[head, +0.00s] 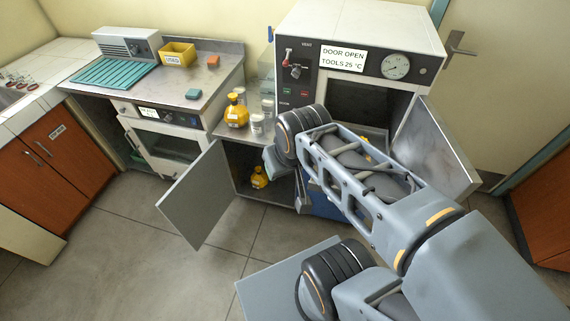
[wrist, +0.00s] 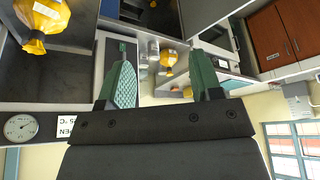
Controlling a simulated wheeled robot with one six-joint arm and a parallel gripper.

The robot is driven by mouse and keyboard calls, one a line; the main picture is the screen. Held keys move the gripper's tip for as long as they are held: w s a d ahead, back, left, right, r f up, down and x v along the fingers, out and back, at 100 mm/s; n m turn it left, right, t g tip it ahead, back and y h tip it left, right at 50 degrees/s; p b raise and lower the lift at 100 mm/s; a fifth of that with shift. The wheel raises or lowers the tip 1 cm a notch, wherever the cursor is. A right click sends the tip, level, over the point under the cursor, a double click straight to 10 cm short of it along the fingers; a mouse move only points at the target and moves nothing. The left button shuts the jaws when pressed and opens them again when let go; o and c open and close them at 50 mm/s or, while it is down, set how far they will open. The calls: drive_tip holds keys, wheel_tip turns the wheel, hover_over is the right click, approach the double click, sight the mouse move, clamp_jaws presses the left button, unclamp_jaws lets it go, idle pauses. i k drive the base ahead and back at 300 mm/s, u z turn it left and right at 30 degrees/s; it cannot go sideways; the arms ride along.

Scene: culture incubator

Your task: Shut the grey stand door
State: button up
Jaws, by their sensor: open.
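The grey stand door (head: 200,192) hangs wide open in the head view, swung out to the left of the low stand.
An incubator (head: 360,20) with a dial has its own door (head: 437,147) open on the right. A bench (head: 190,85) with a small oven is at left. The floor (head: 130,225) before the door is clear.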

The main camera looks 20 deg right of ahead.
sight(194, 204)
drive_tip(key=u, duration=1.95)
drive_tip(key=i, duration=3)
drive_tip(key=z, duration=2.5)
